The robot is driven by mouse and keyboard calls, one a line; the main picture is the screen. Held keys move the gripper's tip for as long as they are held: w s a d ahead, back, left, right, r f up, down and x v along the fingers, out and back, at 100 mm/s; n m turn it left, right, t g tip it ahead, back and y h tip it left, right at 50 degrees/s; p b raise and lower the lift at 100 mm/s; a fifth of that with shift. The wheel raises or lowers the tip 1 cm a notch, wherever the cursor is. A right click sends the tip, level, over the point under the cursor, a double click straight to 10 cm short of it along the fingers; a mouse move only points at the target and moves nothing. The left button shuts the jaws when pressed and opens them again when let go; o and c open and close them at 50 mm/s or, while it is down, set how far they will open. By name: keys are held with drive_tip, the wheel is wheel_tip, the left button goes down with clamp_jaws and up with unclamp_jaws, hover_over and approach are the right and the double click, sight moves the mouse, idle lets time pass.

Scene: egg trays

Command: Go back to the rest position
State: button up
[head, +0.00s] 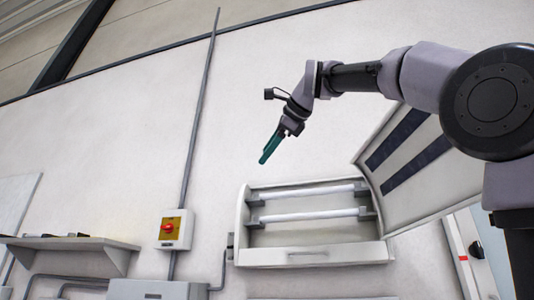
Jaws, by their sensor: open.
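My arm reaches in from the right side of the head view, raised in front of a white wall. My gripper (269,149) hangs at its end, with teal fingers pointing down and to the left. It is open and no object shows between the fingers. The fingertips appear above the upper left of an open white box on the wall, apart from it in the picture. The small gap between the fingers is hard to make out from this angle.
The open white box (312,256) holds two white tubes, and its lid (425,190) stands out to the right below my arm. A yellow switch box with a red knob (168,228) and a grey shelf (75,243) are at lower left. Upper left wall is clear.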

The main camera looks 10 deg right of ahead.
drive_tip(key=d+f+n+g+h, duration=0.1)
drive_tip(key=d+f+n+h, duration=0.2)
drive_tip(key=f, duration=0.8)
drive_tip(key=d+f+n+g, duration=0.1)
drive_tip(key=d+f+n, duration=0.2)
drive_tip(key=d+f, duration=0.55)
drive_tip(key=s+d+f+n+g, duration=0.1)
drive_tip(key=s+d+f+n, duration=0.1)
drive_tip(key=f, duration=1.2)
drive_tip(key=s+d+f+n+g+h, duration=0.1)
drive_tip(key=s+d+f+n, duration=0.2)
drive_tip(key=f, duration=1.1)
drive_tip(key=s+n, duration=0.2)
drive_tip(key=shift+d+n+g, duration=0.15)
drive_tip(key=shift+n+g, duration=0.15)
drive_tip(key=shift+d, duration=0.1)
